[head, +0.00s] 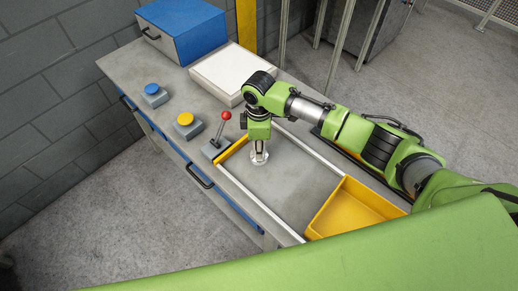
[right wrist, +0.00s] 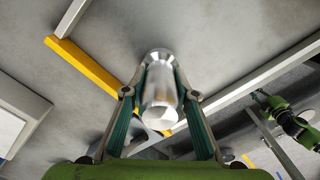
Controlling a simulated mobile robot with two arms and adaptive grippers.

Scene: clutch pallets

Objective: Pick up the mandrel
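The mandrel (right wrist: 160,95) is a shiny metal cylinder with a wider flanged end. In the head view its lower part (head: 259,155) shows under my right gripper (head: 259,145), upright over the grey table inside a framed area. Its upper part is hidden by the gripper there. In the right wrist view my right gripper (right wrist: 162,70) has one finger on each side of the mandrel, with the fingertips against it near the flange. A gap under the flange is too small to tell. My left gripper is not in view.
A yellow bin (head: 352,207) stands at the frame's near right end. A red-knobbed lever (head: 222,124), a yellow button (head: 187,122) and a blue button (head: 153,93) are to the left. A white tray (head: 225,72) and a blue box (head: 183,30) stand behind. The frame's middle is clear.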

